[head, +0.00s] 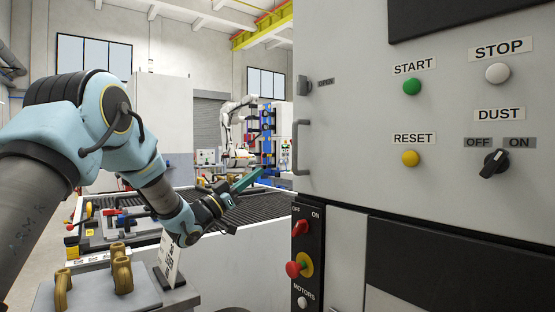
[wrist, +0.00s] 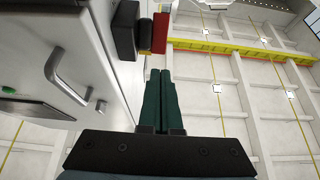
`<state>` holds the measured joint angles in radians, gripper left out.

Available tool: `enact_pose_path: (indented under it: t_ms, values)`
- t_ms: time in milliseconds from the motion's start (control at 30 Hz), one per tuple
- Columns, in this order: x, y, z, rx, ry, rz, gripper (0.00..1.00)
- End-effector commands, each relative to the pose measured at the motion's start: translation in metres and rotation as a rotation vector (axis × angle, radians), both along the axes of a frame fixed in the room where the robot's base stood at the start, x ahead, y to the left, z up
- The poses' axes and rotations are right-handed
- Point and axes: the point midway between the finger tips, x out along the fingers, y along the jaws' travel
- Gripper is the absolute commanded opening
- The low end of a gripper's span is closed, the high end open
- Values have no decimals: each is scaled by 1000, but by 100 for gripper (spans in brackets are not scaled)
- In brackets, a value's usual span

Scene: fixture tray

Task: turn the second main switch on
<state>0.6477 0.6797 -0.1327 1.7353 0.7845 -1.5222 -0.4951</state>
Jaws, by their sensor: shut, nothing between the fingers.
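In the head view a red rotary switch (head: 300,228) sits under OFF and ON labels on a narrow black panel at the cabinet's lower left edge. Its exact setting is hard to read. My gripper (head: 258,174) has green fingers, shut and empty, pointing up and right, left of the cabinet and above that switch in the picture. In the wrist view the shut fingers (wrist: 160,74) point toward a black block (wrist: 125,30) with a red plate (wrist: 160,32) beyond the tips; they look apart from it. I cannot tell which switch this is.
Below the red switch are a red mushroom button (head: 294,269) and a MOTORS button (head: 302,302). The cabinet front has a black DUST knob (head: 495,162), coloured buttons and a door handle (head: 297,147). A fixture tray (head: 130,227) stands left, behind my arm.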

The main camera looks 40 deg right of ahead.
Motion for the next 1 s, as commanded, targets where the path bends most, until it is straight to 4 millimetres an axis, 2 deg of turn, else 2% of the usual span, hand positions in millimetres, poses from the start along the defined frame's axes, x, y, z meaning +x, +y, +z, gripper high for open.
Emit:
enact_pose_path:
  t_ms: [600,800,1000]
  values:
    - [-6,-98,59,1,-3,-3,0]
    - [-7,-114,66,2,-3,-3,0]
    - [-7,-118,67,2,-2,-2,0]
